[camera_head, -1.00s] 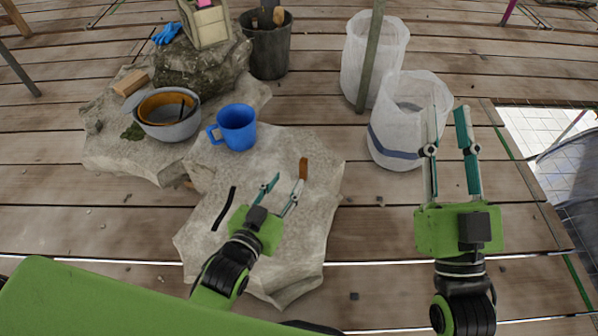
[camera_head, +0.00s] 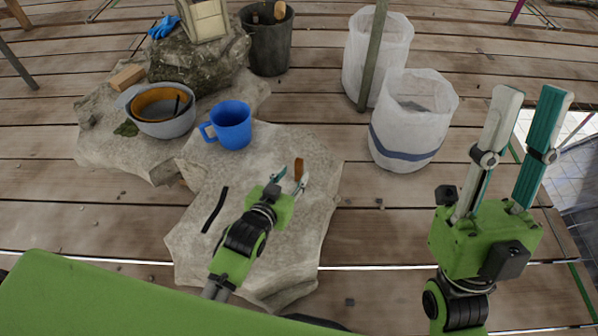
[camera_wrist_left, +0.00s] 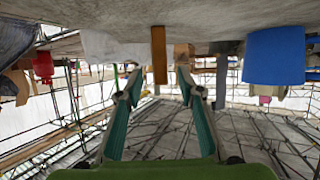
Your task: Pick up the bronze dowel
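The bronze dowel (camera_head: 298,169) stands upright, orange-brown, near the right side of the front stone slab (camera_head: 225,255). In the left wrist view, which is upside down, the dowel (camera_wrist_left: 159,55) extends from the slab surface between the fingertips' lines. My left gripper (camera_head: 292,178) is low over the slab, its fingers open and spread either side of the dowel. In the left wrist view the left gripper (camera_wrist_left: 158,80) shows gaps to the dowel on both sides. It does not hold it. My right gripper (camera_head: 532,97) is open and empty, raised at the right.
A blue mug (camera_head: 232,127) stands at the slab's back; it also shows in the left wrist view (camera_wrist_left: 275,55). A black strip (camera_head: 214,210) lies left of my left gripper. A grey bowl (camera_head: 165,127), a dark bucket (camera_head: 268,50) and white bags (camera_head: 408,145) stand farther back.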

